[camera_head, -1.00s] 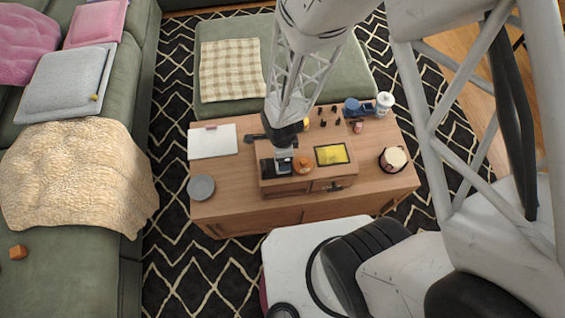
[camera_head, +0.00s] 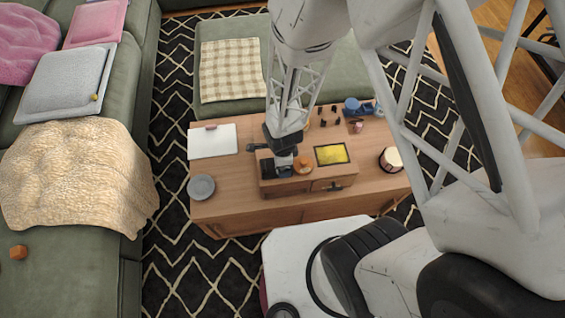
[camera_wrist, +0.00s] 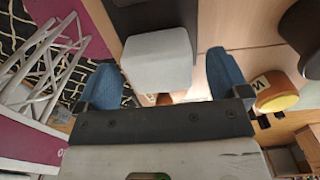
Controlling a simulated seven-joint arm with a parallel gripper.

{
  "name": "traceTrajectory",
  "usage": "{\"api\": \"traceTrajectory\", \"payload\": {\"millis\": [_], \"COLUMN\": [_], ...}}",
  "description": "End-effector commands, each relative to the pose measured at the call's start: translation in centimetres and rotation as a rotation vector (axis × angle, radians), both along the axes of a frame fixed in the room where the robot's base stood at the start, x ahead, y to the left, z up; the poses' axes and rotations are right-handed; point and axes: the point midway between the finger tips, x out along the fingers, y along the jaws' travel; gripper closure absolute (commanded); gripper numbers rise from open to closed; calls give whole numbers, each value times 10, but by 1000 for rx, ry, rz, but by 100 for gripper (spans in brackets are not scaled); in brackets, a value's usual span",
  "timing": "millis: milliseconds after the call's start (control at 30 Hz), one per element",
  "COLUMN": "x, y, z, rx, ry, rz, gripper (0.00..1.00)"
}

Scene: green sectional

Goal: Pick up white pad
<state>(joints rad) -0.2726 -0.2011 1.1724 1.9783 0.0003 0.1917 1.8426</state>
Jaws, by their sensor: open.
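A pale, grey-white pad (camera_wrist: 158,60) with rounded corners shows in the wrist view, between and just beyond my two blue fingertips. A dark item (camera_wrist: 150,14) is behind it. My gripper (camera_wrist: 165,80) is open, one finger on each side of the pad, with gaps between. In the head view my gripper (camera_head: 284,168) is over the left part of the small wooden cabinet (camera_head: 310,186); there the arm mostly hides what is under it. A separate flat white sheet or board (camera_head: 212,144) lies at the table's back left, with a small pinkish item on it.
An orange round item (camera_head: 303,164) stands close to the right of my gripper; it also shows in the wrist view (camera_wrist: 277,95). A yellow framed panel (camera_head: 332,154), a drum-like pot (camera_head: 391,159) and a grey plate (camera_head: 201,187) are around. The table's left front is fairly clear.

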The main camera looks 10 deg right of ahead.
Motion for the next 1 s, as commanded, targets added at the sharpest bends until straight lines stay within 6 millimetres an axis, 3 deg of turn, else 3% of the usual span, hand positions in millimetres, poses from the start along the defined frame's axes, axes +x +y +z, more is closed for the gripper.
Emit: {"api": "traceTrajectory", "payload": {"millis": [633,1000], "x": [0,0], "y": [0,0], "z": [-5,-5], "rx": [0,0], "ry": [0,0], "rz": [0,0], "gripper": [6,63]}}
